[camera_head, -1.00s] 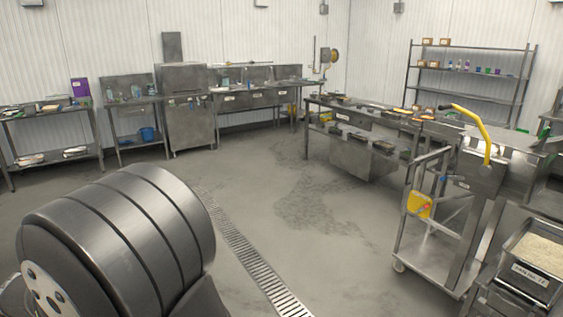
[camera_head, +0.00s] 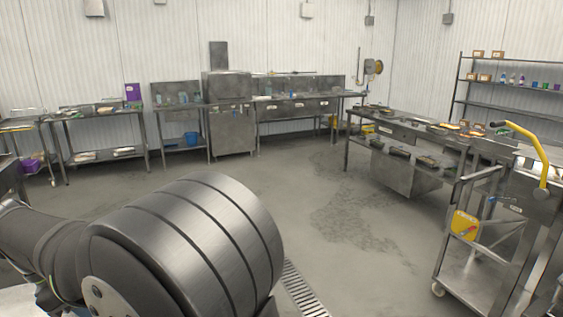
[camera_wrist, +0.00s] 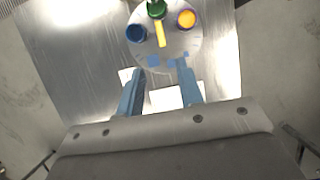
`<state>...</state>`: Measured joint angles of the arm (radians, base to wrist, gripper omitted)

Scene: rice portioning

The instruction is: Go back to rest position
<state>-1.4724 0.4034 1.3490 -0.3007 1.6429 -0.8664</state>
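My gripper (camera_wrist: 159,76) shows in the wrist view, with its two blue fingers apart and nothing clearly held between them. Past the fingertips is a round grey disc (camera_wrist: 178,47) on a shiny metal surface (camera_wrist: 75,60). On or over the disc are a blue round item (camera_wrist: 136,33), a green one (camera_wrist: 156,9), an orange one with a purple rim (camera_wrist: 186,18), and a yellow bar (camera_wrist: 160,34). Whitish patches (camera_wrist: 166,98) lie between the fingers; I cannot tell what they are. In the head view my dark arm fills the lower left, and the gripper is out of sight.
A steel cart (camera_head: 470,282) with a yellow handle (camera_head: 530,140) stands at the right. A steel worktable (camera_head: 400,125) is behind it. Steel tables and a cabinet (camera_head: 230,125) line the back wall. The middle floor (camera_head: 330,220) is clear, with a drain grate (camera_head: 302,290).

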